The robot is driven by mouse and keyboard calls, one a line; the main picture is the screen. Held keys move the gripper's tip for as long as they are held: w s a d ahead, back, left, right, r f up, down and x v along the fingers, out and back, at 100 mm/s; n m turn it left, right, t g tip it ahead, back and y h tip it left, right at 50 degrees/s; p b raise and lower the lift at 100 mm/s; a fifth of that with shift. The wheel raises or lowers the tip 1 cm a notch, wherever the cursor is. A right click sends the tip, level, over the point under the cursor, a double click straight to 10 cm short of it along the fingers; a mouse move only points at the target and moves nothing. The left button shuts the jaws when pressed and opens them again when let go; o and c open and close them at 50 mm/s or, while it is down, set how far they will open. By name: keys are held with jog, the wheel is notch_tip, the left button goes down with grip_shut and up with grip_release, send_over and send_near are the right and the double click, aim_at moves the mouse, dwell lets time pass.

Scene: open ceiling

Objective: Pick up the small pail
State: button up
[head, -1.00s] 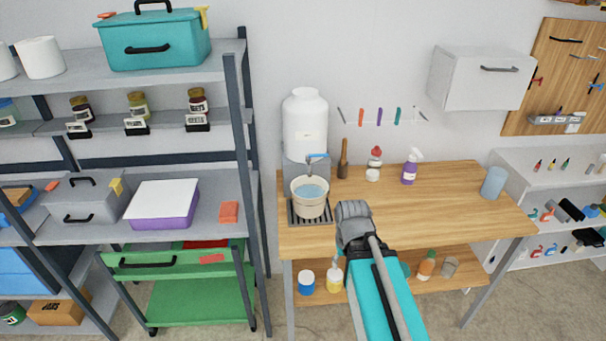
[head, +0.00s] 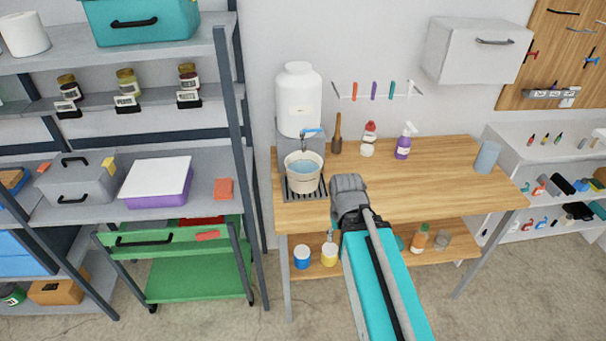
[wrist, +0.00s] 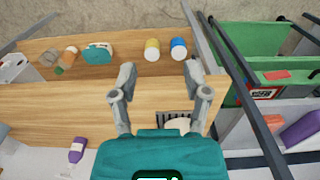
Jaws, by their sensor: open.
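The small pail (head: 303,172) is cream-coloured and holds water. In the head view it stands upright on a dark drain grate (head: 306,196) at the left end of the wooden workbench, below a blue-handled tap. My gripper (wrist: 160,75) shows in the wrist view with its two fingers spread apart and nothing between them, over the bench. In the head view my forearm and grey wrist end just right of the pail, and the fingers are hidden.
A white water tank (head: 299,100) stands behind the pail. A shelf post (head: 235,130) rises to the left. The bench's middle right is clear.

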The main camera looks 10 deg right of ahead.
jog(key=shift+c, duration=0.3)
jog(key=shift+c, duration=0.8)
jog(key=shift+d, duration=0.1)
